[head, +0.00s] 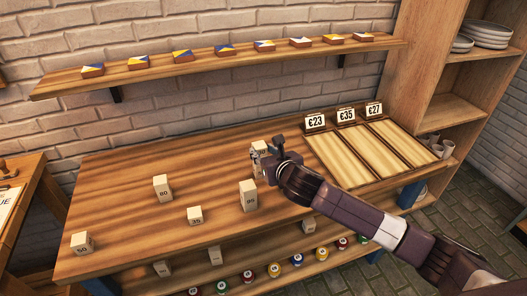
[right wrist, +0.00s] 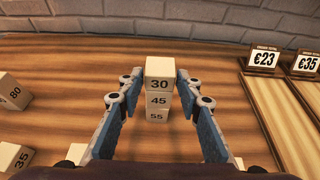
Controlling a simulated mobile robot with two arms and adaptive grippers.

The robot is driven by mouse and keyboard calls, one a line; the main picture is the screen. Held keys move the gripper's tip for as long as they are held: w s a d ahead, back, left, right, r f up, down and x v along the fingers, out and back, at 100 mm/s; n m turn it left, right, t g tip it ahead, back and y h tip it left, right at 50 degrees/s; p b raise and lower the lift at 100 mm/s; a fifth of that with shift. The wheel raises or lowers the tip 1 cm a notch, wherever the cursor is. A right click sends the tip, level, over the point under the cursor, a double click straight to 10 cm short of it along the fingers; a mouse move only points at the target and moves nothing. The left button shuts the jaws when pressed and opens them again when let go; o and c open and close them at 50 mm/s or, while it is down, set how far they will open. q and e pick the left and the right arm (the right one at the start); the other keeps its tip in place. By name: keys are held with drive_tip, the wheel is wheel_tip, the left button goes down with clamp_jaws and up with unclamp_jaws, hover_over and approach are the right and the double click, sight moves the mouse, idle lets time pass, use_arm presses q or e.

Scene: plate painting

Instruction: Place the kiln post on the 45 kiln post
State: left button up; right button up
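In the right wrist view three pale kiln posts stand in a stack: the 30 kiln post (right wrist: 159,73) on top, the 45 kiln post (right wrist: 158,101) under it, and the 55 kiln post (right wrist: 156,117) at the bottom. My right gripper (right wrist: 160,76) is open, with one finger on each side of the stack and narrow gaps visible beside the top post. In the head view the right gripper (head: 267,150) partly hides the stack (head: 257,160) at the back of the table. My left gripper is not in view.
Other kiln posts stand on the wooden table (head: 120,200): one marked 80 (head: 162,188), a tall one (head: 249,195), a 35 (head: 195,215) and one at front left (head: 82,244). Price signs (head: 346,115) and pale panels lie right. A tile shelf (head: 220,62) hangs above.

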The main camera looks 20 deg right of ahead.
drive_tip(key=shift+o, duration=1.2)
drive_tip(key=shift+r, duration=0.15)
drive_tip(key=v, duration=1.2)
